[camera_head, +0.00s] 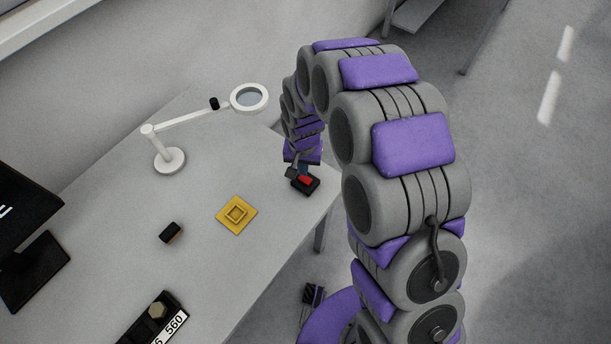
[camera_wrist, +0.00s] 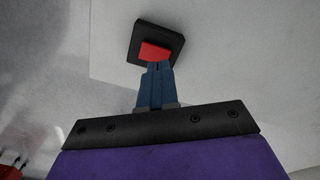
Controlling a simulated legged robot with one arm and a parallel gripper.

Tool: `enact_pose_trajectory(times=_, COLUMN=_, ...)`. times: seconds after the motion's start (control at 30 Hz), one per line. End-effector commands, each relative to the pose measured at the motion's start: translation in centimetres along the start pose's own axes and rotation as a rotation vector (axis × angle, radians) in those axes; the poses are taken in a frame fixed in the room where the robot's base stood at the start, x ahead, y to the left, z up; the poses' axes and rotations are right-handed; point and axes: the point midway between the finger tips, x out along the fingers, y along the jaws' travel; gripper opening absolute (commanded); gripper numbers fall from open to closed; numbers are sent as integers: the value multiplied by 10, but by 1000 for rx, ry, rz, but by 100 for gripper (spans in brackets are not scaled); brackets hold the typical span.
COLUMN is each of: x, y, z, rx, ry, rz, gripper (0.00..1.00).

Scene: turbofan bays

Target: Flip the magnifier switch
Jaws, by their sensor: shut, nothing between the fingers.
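The switch is a black square box (camera_wrist: 145,30) with a red rocker (camera_wrist: 154,51) on the pale table, shown at the top of the wrist view. In the head view the black box with its red top (camera_head: 306,182) lies near the table's right edge. My gripper (camera_wrist: 157,66) is shut and empty, with its blue fingertips right at the lower edge of the red rocker. Whether they touch it I cannot tell. In the head view my gripper (camera_head: 300,172) points down at the box and partly covers it. The white magnifier lamp (camera_head: 170,158) stands at the back left, its ring lens (camera_head: 249,97) reaching right.
A yellow square plate (camera_head: 237,214) and a small dark block (camera_head: 171,232) lie on the table (camera_head: 215,275). A black holder with a label (camera_head: 155,320) is at the front. A dark monitor (camera_head: 25,220) stands at the left. Bare tabletop lies between the lamp and the switch.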

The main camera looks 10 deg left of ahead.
Motion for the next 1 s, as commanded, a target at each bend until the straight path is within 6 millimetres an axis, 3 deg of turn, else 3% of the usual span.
enact_pose_trajectory(times=0.53, x=-40, y=0, z=0, rx=-1, ry=-1, rz=1, gripper=0)
enact_pose_trajectory(times=1.0, x=-41, y=0, z=0, rx=-1, ry=-1, rz=1, gripper=0)
